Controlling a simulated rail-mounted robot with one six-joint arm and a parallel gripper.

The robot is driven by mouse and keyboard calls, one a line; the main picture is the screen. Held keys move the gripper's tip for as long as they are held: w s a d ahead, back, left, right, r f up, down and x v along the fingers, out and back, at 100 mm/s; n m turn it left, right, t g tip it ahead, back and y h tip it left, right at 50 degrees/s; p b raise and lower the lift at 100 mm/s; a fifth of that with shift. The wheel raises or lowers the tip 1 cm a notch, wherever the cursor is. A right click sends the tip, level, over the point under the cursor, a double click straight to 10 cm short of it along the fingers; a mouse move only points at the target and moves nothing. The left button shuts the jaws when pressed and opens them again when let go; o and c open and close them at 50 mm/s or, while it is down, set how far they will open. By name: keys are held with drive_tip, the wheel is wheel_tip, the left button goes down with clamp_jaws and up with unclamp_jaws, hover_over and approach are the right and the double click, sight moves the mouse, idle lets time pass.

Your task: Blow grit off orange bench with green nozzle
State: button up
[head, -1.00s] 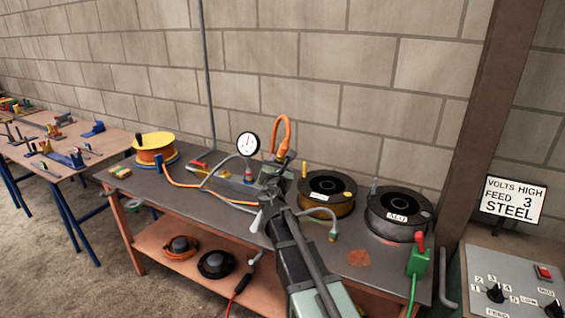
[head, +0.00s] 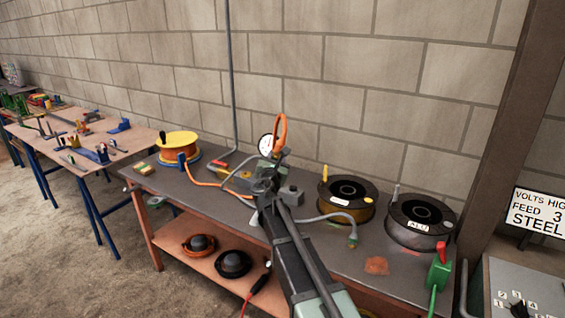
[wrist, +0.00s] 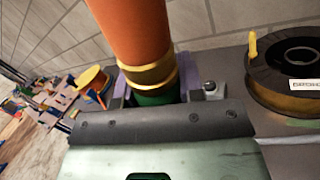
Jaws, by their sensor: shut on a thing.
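My gripper (head: 268,178) is shut on the green nozzle (wrist: 155,97), whose green lower part shows between the fingers in the wrist view. The nozzle's tip is hidden. The orange bench (head: 140,220) has an orange frame, an orange lower shelf and a dark grey top. A rough orange-brown patch, which looks like grit (head: 377,265), lies on the top, right of my arm.
Two dark wire spools (head: 347,187) (head: 421,210) stand on the bench's right, a yellow-orange spool (head: 177,146) on its left. A round gauge (head: 266,145) is partly behind my gripper. A grey hose (head: 325,216) lies near the spools. A red-and-green item (head: 439,270) stands at the right edge.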

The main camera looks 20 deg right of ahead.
drive_tip(key=shift+w+a, duration=0.25)
drive_tip(key=shift+w, duration=0.1)
drive_tip(key=shift+w+d, duration=0.95)
drive_tip(key=shift+d, duration=0.2)
drive_tip(key=shift+w+d, duration=0.95)
drive_tip(key=shift+d, duration=0.2)
wheel_tip(320, 180, up, 5)
drive_tip(key=p, duration=0.4)
drive_tip(key=shift+f+p, duration=0.2)
drive_tip(key=shift+p, duration=0.1)
